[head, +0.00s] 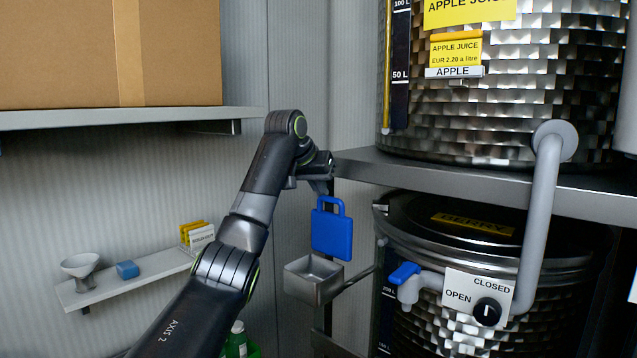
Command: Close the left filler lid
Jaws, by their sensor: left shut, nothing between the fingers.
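The blue filler lid (332,235), a flat plate with a loop handle on top, stands upright at the back of a small open square metal filler cup (312,280), left of the lower tank. The cup's inside shows uncovered. My left gripper (322,187) is shut and empty, just above the lid's handle. It is partly hidden by my wrist, and I cannot tell whether it touches the handle. My right gripper is not in view.
A metal shelf (480,182) bears the apple juice tank (480,110) above the berry tank (430,325). A blue-handled tap (405,273) and a grey pipe (541,215) are at right. A wall shelf (135,284) with small items is at left.

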